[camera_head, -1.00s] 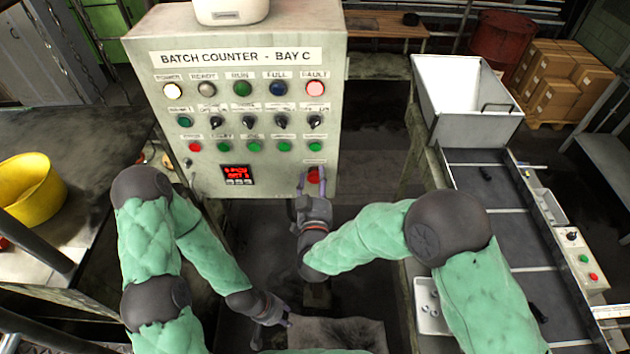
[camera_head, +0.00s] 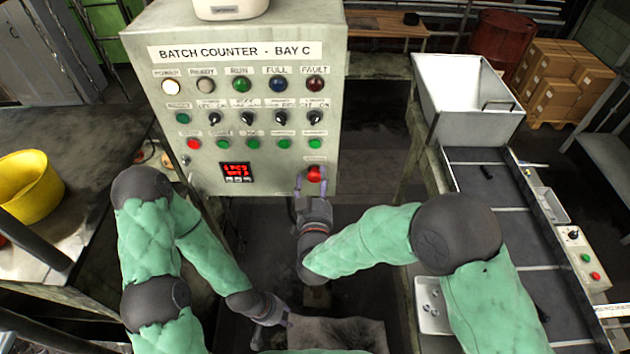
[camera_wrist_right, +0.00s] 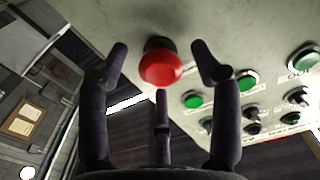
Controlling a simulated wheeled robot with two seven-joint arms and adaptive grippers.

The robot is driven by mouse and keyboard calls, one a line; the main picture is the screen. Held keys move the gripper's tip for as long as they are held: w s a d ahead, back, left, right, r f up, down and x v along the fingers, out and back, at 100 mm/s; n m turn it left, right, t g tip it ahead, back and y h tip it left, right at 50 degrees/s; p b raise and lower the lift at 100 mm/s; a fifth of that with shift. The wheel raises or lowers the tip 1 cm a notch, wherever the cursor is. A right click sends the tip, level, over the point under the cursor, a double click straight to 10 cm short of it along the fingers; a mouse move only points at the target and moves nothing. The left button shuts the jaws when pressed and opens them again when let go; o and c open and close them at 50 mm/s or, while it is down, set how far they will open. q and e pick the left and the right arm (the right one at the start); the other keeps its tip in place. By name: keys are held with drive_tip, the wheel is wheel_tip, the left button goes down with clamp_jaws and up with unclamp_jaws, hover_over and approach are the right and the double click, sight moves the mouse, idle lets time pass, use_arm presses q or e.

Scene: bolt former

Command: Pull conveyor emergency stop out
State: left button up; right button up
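The red mushroom emergency stop (camera_head: 315,174) is at the lower right of the grey batch counter panel (camera_head: 300,130). In the right wrist view, the red button (camera_wrist_right: 160,67) stands out from the panel on a dark collar. My right gripper (camera_head: 312,187) is just below and in front of it. In the right wrist view, the right gripper (camera_wrist_right: 160,72) has its fingers spread, with gaps between them and the button. My left gripper (camera_head: 277,313) is low near the bottom middle, away from the panel; its finger opening is unclear.
The panel carries lamps, switches, green buttons and a red display (camera_head: 236,171). The fault lamp (camera_head: 315,84) is dark. A conveyor (camera_head: 500,225) with a white hopper (camera_head: 468,95) and a small control box (camera_head: 585,260) is on the right. A yellow bucket (camera_head: 28,188) stands left.

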drive_tip(key=s, duration=1.2)
idle(0.5)
drive_tip(key=w+d+f+g+b, duration=0.1)
drive_tip(key=f+g+b, duration=0.25)
drive_tip(key=f, duration=0.65)
drive_tip(key=w+d+f+g+y+b, duration=0.15)
drive_tip(key=f+b, duration=0.35)
drive_tip(key=f, duration=0.5)
drive_tip(key=d+f+g+b, duration=0.2)
drive_tip(key=f+g+b, duration=0.15)
drive_tip(key=f, duration=0.65)
drive_tip(key=s+d+f+m+g+y+b, duration=0.1)
drive_tip(key=s+f+g+b, duration=0.3)
drive_tip(key=f, duration=1)
drive_tip(key=s+d+f+m+g+y+b, duration=0.1)
drive_tip(key=s+d+f+g+b, duration=0.3)
drive_tip(key=s+f+b, duration=0.4)
wheel_tip(320, 180, down, 6)
drive_tip(key=s+g, duration=0.1)
drive_tip(key=s, duration=0.1)
drive_tip(key=shift+s+d+f, duration=0.15)
drive_tip(key=shift+s+f, duration=0.1)
drive_tip(key=shift+s, duration=0.15)
drive_tip(key=shift+y, duration=0.25)
